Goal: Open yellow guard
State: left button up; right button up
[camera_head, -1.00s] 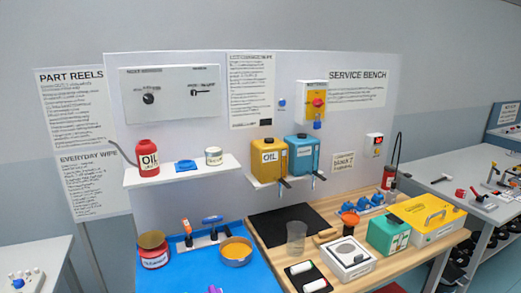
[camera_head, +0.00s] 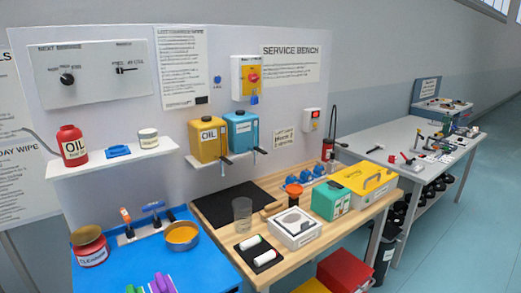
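I see nothing that is plainly marked as the yellow guard. A yellow panel (camera_head: 252,74) in a pale box with a red knob and a blue padlock (camera_head: 254,99) hangs on the service bench's back board. I cannot tell whether it is the guard. A yellow case (camera_head: 364,184) with a handle lies shut on the right end of the wooden bench top. Neither of my grippers is in view.
The wooden bench (camera_head: 342,225) holds a green box (camera_head: 331,200), a white box (camera_head: 294,227) and a clear cup. Red and yellow bins (camera_head: 345,271) stand below its front. Another table (camera_head: 405,137) is at the right. Blue floor (camera_head: 465,225) is clear at far right.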

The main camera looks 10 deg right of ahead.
aim_at(364, 177)
jog(key=l+z, duration=0.1)
jog(key=z, duration=0.3)
jog(key=l+z, duration=0.1)
jog(key=z, duration=0.25)
jog(key=i, duration=0.05)
